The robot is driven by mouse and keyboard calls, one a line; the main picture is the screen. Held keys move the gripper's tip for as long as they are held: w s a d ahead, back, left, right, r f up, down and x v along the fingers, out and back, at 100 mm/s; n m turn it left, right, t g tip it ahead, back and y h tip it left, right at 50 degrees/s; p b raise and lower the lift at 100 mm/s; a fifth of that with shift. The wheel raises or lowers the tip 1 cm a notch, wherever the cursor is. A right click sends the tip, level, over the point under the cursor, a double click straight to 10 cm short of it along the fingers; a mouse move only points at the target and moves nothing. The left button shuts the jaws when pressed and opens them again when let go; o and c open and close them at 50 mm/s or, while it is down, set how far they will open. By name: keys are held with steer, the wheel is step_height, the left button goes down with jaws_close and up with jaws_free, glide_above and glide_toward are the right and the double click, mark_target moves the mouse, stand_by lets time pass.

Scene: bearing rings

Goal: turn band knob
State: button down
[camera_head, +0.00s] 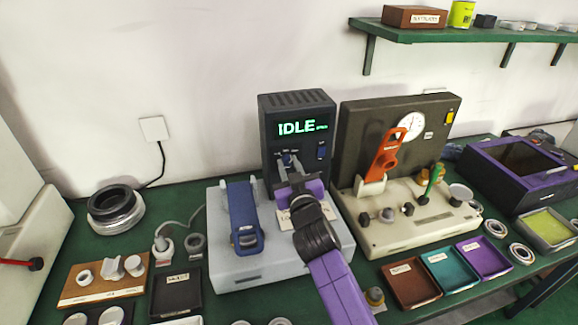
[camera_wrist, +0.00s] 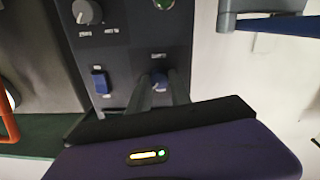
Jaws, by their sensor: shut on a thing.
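The dark grey machine (camera_head: 294,103) with a green "IDLE" display stands at the back of the bench. My gripper (camera_head: 288,160) reaches its front panel below the display. In the wrist view my gripper (camera_wrist: 160,82) has its two fingers around a small blue knob (camera_wrist: 158,79) on the panel and is shut on it. The fingers hide part of this knob. A larger grey knob (camera_wrist: 87,12) sits at the upper left of the panel, apart from my fingers. A blue rocker switch (camera_wrist: 100,82) is left of my fingers. The small panel labels are too blurred to read.
A blue lever arm (camera_head: 243,215) stands on the light grey base (camera_head: 232,270), left of my arm. A beige tester (camera_head: 430,222) with a gauge and an orange handle (camera_head: 386,155) stands close on the right. Small trays (camera_head: 410,283) lie in front.

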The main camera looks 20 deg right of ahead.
steer(key=n, duration=0.4)
steer(key=shift+n, duration=0.3)
steer(key=shift+f+n+p, duration=0.1)
steer(key=shift+n+p, duration=0.5)
steer(key=shift+n, duration=1.7)
steer(key=c, duration=1.2)
jaws_free()
steer(key=shift+s, duration=0.1)
steer(key=shift+s+a+f, duration=0.1)
steer(key=shift+s+a, duration=0.05)
steer(key=shift+s, duration=1.1)
steer(key=shift+s+a+r, duration=0.1)
steer(key=shift+s+a, duration=0.1)
steer(key=shift+s, duration=1.1)
steer(key=shift+s+a+f, duration=0.1)
steer(key=shift+s+a, duration=0.05)
steer(key=shift+s, duration=1.1)
